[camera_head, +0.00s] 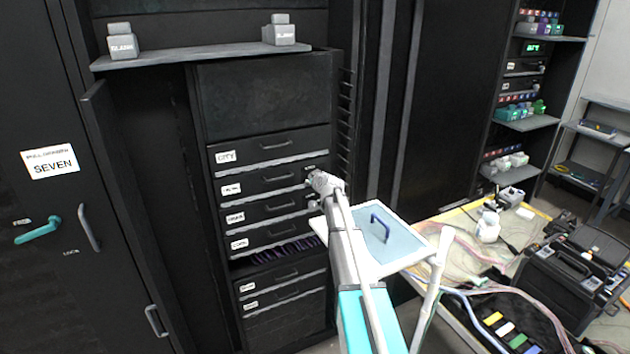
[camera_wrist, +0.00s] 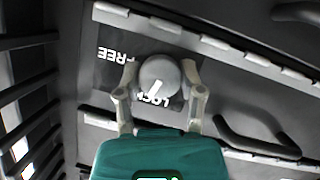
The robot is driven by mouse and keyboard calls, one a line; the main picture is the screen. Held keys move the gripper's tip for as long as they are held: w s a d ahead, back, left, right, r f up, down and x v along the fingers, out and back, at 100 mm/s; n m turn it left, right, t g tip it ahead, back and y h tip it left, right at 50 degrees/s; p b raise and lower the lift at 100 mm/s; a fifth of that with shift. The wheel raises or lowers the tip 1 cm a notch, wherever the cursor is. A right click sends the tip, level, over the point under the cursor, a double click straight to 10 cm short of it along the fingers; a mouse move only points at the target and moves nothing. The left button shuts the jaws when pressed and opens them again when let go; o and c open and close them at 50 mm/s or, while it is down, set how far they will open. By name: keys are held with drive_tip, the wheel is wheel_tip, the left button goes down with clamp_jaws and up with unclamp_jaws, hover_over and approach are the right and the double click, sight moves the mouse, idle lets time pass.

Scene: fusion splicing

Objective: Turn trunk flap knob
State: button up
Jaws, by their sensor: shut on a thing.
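A round grey knob (camera_wrist: 160,78) with a white pointer line sits on a dark plate (camera_wrist: 112,70) in the wrist view. The plate reads FREE at upper left and LOCK below the knob. The pointer slants down towards LOCK, which the knob partly covers. My gripper (camera_wrist: 160,92) has one finger on each side of the knob and is shut on it. In the head view my gripper (camera_head: 318,184) is at the right end of the labelled flaps (camera_head: 270,180) of the black cabinet. It hides the knob there, and the small labels are hard to read.
An open door (camera_head: 125,200) stands left of the flaps. A white tray with a blue handle (camera_head: 380,228) is right of my arm. The bench (camera_head: 440,255) at right holds cables and a black case (camera_head: 570,275). A dark handle (camera_wrist: 255,140) lies right of my gripper.

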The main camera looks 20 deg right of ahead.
drive_tip(key=shift+f+n+h, duration=0.1)
drive_tip(key=shift+n+h, duration=0.6)
drive_tip(key=shift+n, duration=0.3)
drive_tip(key=shift+b, duration=0.3)
drive_tip(key=o, duration=1.2)
drive_tip(key=shift+c, duration=0.2)
